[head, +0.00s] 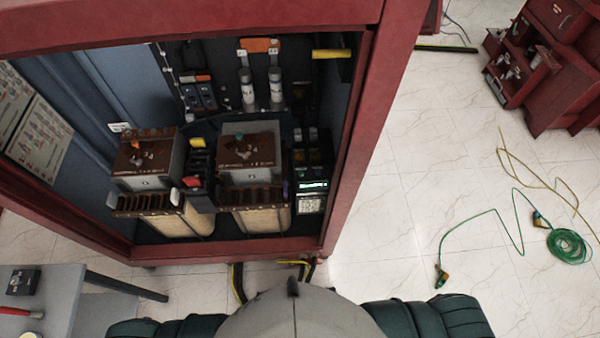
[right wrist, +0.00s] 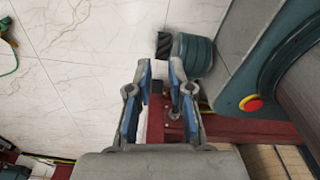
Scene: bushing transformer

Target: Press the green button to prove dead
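No green button can be made out clearly in either view. A small dark device with a lit green display (head: 313,185) and a pale panel under it sits inside the open red cabinet (head: 352,150), at its lower right. My right gripper (right wrist: 161,64) shows in the right wrist view. Its two blue-padded fingers stand apart with nothing between them, over the pale floor and away from the device. My left gripper is in neither view.
The cabinet holds two brown-topped transformers (head: 146,160) and grey cylinders (head: 247,88). A grey table (head: 60,290) stands at lower left. A green cable coil (head: 568,246) lies on the tiled floor at right. A red cabinet (head: 565,60) stands at upper right.

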